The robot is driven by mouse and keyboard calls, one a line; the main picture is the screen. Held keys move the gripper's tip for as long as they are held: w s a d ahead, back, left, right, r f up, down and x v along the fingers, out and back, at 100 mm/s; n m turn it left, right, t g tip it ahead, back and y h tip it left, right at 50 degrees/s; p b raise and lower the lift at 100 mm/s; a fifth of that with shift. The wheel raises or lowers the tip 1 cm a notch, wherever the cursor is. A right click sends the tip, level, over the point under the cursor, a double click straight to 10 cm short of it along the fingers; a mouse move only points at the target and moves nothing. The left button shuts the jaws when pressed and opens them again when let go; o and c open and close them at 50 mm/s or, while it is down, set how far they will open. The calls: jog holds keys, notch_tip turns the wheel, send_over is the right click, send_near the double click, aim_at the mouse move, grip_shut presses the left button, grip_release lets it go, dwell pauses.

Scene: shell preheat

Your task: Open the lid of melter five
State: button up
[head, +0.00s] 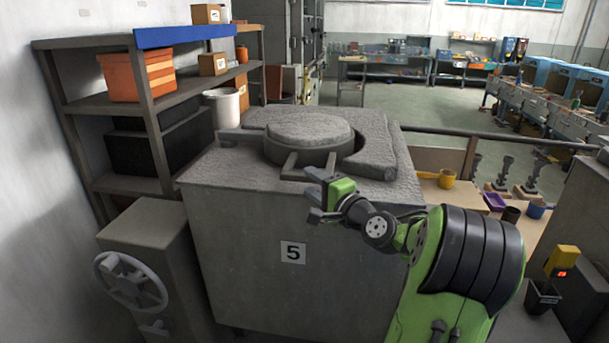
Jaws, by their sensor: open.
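Melter five (240,255) is a grey box with a "5" plate on its front. Its round, rough grey lid (308,131) lies on top, with a bar handle (290,163) projecting toward me. A dark curved gap shows along the lid's right side; I cannot tell how far the lid is off the mouth. My green and grey gripper (314,196) is open and empty, just in front of and right of the handle, near the melter's front top edge. The picture does not settle whether it touches the handle or edge.
A handwheel (130,280) on a grey cabinet stands at the left front. Behind it a shelf (120,100) holds an orange bin (138,75) and boxes. A white bucket (222,107) is behind the melter. A rail (450,131) and low bench with small pots are at right.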

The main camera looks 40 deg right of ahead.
aim_at(309, 180)
jog(key=w, duration=0.3)
jog(key=shift+w+d, duration=0.25)
jog(key=shift+w, duration=0.1)
jog(key=shift+s, duration=0.1)
jog(key=shift+c, duration=0.2)
grip_shut()
